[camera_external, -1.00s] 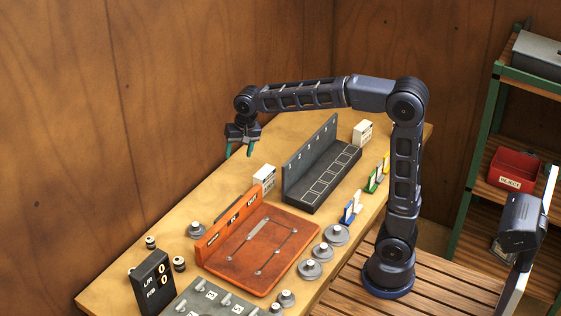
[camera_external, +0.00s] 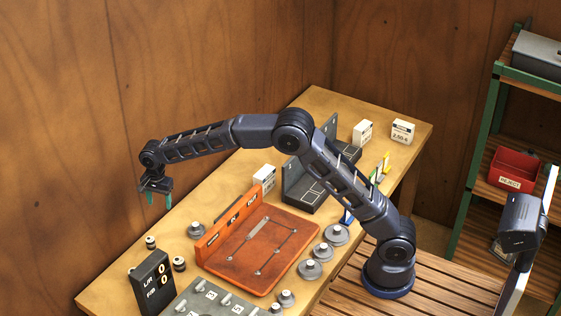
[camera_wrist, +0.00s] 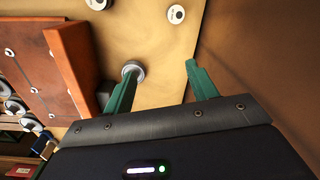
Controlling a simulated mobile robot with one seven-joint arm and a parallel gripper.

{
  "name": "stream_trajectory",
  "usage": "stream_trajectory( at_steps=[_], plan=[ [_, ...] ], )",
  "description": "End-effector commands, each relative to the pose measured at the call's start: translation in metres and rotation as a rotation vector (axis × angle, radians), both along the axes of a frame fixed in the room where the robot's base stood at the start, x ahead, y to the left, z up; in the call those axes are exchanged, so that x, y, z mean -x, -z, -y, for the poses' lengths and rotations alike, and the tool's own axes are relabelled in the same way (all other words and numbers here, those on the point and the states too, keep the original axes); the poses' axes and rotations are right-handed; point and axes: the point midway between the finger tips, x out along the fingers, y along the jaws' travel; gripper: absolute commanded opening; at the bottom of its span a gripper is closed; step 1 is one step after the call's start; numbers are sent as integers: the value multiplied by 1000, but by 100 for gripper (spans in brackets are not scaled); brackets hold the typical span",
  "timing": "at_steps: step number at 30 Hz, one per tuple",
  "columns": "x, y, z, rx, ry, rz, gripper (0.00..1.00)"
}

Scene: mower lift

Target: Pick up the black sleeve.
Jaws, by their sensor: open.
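Several small black round pieces with pale tops stand near the left end of the bench, including one by the edge (camera_external: 150,242) and one nearer the control box (camera_external: 179,263). I cannot tell for sure which is the black sleeve. In the wrist view, one black piece with a pale top (camera_wrist: 176,14) is at the top, ahead of the fingers. My gripper (camera_external: 159,200) is open and empty, fingers down, above the bench's wall-side edge. In the wrist view its green fingers (camera_wrist: 160,80) are apart, with nothing between them.
A grey flanged disc (camera_external: 196,230) sits by the orange fixture (camera_external: 262,262); it shows beside the left fingertip in the wrist view (camera_wrist: 133,70). A black control box (camera_external: 153,284) stands at the front left. The wooden wall (camera_external: 60,120) runs close along the bench.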

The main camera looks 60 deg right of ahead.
Motion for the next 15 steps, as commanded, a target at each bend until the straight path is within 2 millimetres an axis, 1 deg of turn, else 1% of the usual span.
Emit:
stream_trajectory(
  at_steps=[1,3,6,10,15],
  plan=[
    [-7,18,-12,4,23,-10,58],
    [-15,36,-26,9,59,-20,58],
    [-23,57,-41,14,101,-30,58],
    [-29,75,-54,19,136,-37,58],
    [-31,85,-58,21,151,-40,58]
  ],
)
